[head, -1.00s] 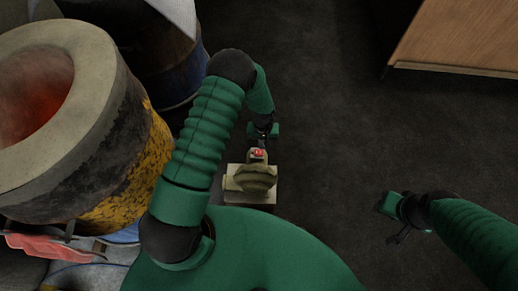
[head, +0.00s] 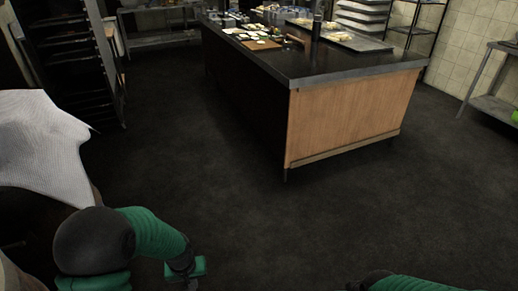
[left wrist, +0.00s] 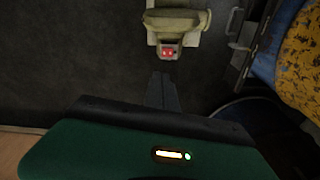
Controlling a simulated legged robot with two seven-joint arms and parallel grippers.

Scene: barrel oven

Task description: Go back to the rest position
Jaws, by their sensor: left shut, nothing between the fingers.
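My left arm comes in at the lower left of the head view, bent at a black joint. My left gripper (head: 186,272) hangs at its end near the bottom edge, over the dark floor. In the left wrist view its thin black fingers (left wrist: 162,84) are together with nothing between them. Only a green and black part of my right arm shows at the bottom right of the head view; its gripper is out of the picture.
A beige machine (left wrist: 173,22) with red lights lies ahead of the left fingers, apart from them. A yellow and blue barrel (left wrist: 298,65) is at right. A white cloth (head: 40,150) lies at left. A kitchen island (head: 345,115) stands beyond open floor (head: 225,190).

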